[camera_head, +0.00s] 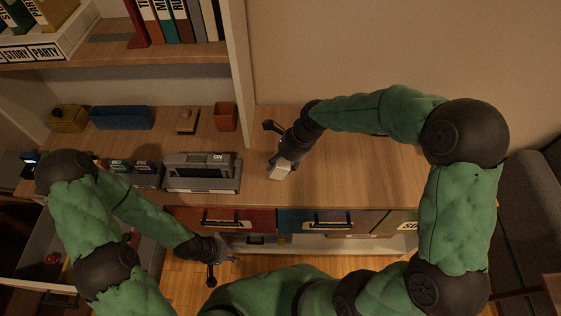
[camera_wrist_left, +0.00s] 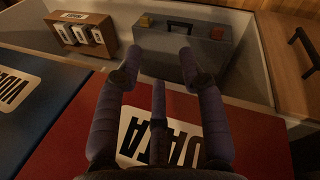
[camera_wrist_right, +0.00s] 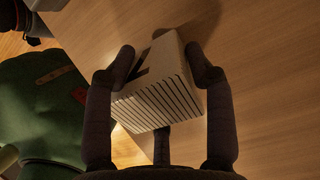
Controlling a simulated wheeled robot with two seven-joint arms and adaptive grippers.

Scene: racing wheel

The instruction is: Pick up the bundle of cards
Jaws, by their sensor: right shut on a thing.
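The bundle of cards (camera_head: 281,172) is a small white block above the wooden desktop, left of the desk's middle. In the right wrist view the bundle (camera_wrist_right: 160,88) shows a pale face and dark-striped edges, and it sits tilted between the two fingers. My right gripper (camera_head: 284,163) is shut on it. Whether the bundle touches the desktop is hard to tell. My left gripper (camera_head: 222,262) is low in front of the desk, away from the cards. In the left wrist view its fingers (camera_wrist_left: 158,72) are spread with nothing between them.
A grey device (camera_head: 202,174) stands on the desktop to the left, with a blue box (camera_head: 122,117) and a terracotta pot (camera_head: 226,116) behind it. Drawers with dark handles (camera_head: 227,218) line the desk front. The desktop (camera_head: 370,180) right of the cards is clear.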

